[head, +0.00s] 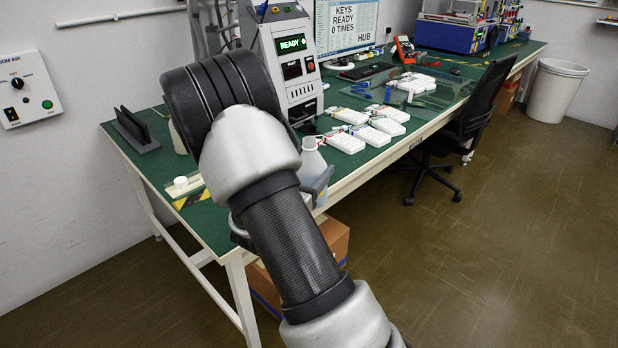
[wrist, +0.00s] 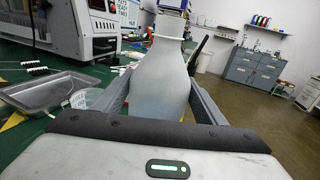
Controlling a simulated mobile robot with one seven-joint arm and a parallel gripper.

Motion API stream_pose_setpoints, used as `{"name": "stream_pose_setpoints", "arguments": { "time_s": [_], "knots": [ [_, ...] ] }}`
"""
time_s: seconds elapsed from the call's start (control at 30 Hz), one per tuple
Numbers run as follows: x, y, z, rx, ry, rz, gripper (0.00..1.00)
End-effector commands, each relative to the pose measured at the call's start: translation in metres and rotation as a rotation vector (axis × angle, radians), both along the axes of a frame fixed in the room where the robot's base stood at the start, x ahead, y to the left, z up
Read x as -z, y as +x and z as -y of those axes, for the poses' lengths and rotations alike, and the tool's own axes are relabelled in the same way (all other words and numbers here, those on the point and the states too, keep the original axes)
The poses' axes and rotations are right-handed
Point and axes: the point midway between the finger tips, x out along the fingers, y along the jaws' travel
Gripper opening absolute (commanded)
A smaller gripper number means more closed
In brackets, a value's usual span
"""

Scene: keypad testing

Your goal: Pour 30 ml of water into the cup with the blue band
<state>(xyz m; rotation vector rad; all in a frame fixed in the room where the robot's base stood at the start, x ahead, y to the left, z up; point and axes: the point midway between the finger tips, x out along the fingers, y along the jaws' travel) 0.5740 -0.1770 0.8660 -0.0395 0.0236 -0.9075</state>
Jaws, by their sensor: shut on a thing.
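A pale translucent bottle (wrist: 160,85) with a narrow neck stands between the two fingers of my gripper (wrist: 160,105) in the wrist view. My gripper is shut on it. The bottle looks roughly upright, with greyish-blue liquid in its lower part. In the head view the bottle (head: 312,160) shows at the bench's front edge, partly hidden by my arm. A clear round vessel (wrist: 84,98) sits left of my gripper in the wrist view; I cannot tell if it is a cup. I see no blue band on any cup.
A metal tray (wrist: 28,94) lies on the green bench (head: 226,222) left of my gripper. A test machine (head: 290,60) showing READY stands behind. Several white keypads (head: 346,142) lie to the right. A black chair (head: 470,115) stands at the front. The floor is open at right.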

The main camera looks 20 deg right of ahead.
Motion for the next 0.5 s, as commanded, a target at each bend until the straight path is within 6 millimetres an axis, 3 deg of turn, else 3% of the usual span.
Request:
{"name": "stream_pose_setpoints", "arguments": {
  "time_s": [0.5],
  "knots": [
    [-0.0006, -0.0003, 0.0005, 0.001, 0.025, 0.039, 0.15]
  ]
}}
